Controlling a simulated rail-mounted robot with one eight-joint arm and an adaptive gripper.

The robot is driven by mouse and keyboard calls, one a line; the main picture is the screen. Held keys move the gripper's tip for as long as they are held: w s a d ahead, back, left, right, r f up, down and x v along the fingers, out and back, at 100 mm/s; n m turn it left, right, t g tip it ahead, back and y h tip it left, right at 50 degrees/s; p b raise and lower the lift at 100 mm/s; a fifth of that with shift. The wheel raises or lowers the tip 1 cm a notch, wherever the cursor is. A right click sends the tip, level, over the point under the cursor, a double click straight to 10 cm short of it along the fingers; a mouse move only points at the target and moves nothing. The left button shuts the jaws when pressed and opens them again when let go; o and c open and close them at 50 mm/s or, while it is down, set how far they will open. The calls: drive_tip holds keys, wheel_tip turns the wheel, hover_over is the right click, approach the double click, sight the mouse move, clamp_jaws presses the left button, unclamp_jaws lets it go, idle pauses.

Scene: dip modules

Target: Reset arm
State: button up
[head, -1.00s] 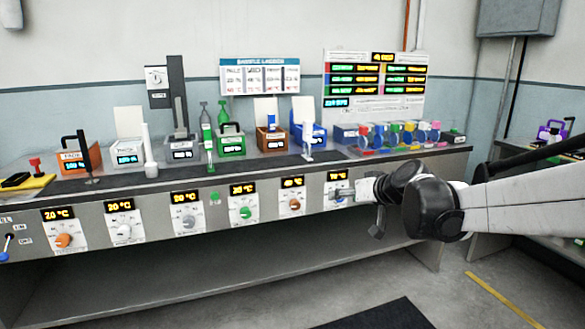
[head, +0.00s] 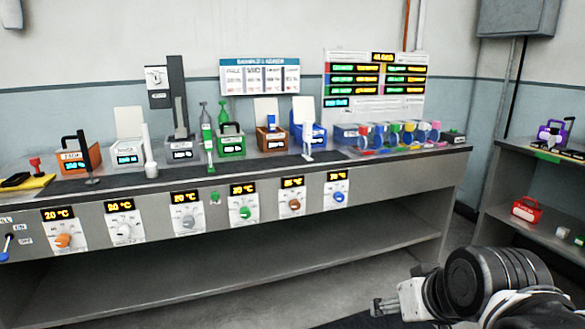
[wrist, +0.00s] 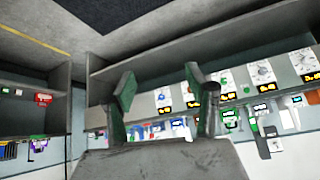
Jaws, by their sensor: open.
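My gripper (head: 385,306) is low at the bottom right of the head view, in front of the bench and apart from it. In the wrist view my gripper (wrist: 160,95) has its two green-sided fingers spread wide with nothing between them. The wrist view is upside down and shows the bench (wrist: 130,62) beyond the fingers. The row of temperature dials, such as the blue one (head: 339,197) at the right end, is fully visible in the head view.
The bench (head: 400,165) carries several coloured modules, among them a green box (head: 232,146). A side shelf (head: 500,215) at the right holds a red box (head: 527,209) and a purple one (head: 552,133). The floor between bench and arm is clear.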

drive_tip(key=s+d+f, duration=0.2)
drive_tip(key=s+f, duration=0.1)
drive_tip(key=s, duration=0.2)
wheel_tip(320, 180, up, 16)
drive_tip(key=h+p, duration=0.1)
drive_tip(key=p, duration=1.4)
drive_tip(key=shift+a+m, duration=0.15)
drive_tip(key=shift+m, duration=0.15)
